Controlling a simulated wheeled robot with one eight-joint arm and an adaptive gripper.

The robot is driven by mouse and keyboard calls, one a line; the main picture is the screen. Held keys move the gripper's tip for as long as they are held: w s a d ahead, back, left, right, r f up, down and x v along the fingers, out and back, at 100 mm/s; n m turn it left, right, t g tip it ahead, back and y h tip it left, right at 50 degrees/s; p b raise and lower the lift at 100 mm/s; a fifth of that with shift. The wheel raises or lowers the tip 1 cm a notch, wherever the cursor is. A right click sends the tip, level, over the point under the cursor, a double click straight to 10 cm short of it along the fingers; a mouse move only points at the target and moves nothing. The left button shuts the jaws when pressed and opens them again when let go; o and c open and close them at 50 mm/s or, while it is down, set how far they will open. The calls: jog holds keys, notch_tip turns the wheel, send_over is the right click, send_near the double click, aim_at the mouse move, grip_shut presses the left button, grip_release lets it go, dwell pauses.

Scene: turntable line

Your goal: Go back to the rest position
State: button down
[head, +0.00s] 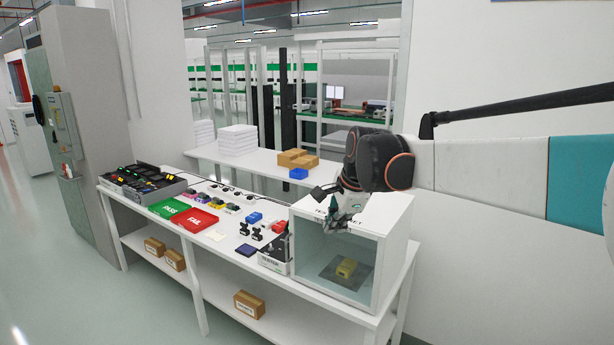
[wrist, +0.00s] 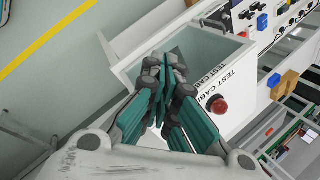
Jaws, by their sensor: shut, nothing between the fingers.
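My gripper (head: 338,222) is in front of the upper part of the white test cabinet (head: 397,225) in the head view, at the right end of the workbench. In the wrist view its fingers (wrist: 172,62) are together with nothing between them, and the test cabinet (wrist: 232,82) lies beyond them. My arm reaches in from the right. A red button (wrist: 219,106) shows on the cabinet in the wrist view.
The workbench (head: 222,262) carries a green PASS tray (head: 169,208), a red FAIL tray (head: 196,220), a grey bin (head: 142,183) of parts and several small coloured blocks. Brown boxes (head: 297,159) stand on the table behind. The floor in front is clear.

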jog(key=s+d+f+n+t+b, duration=0.1)
jog(key=s+d+f+n, duration=0.2)
jog(key=s, duration=0.8)
jog(key=s+d+f+n+h+b, duration=0.1)
jog(key=s+d+f+n, duration=0.3)
jog(key=s+n, duration=0.3)
jog(key=s+d+f+n+t+h+b, duration=0.1)
jog(key=s+d+f+n, duration=0.2)
jog(key=s, duration=1.2)
jog(key=d+n, duration=0.2)
jog(key=d, duration=0.1)
jog(key=shift+f+t, duration=0.3)
jog(key=shift+f, duration=0.1)
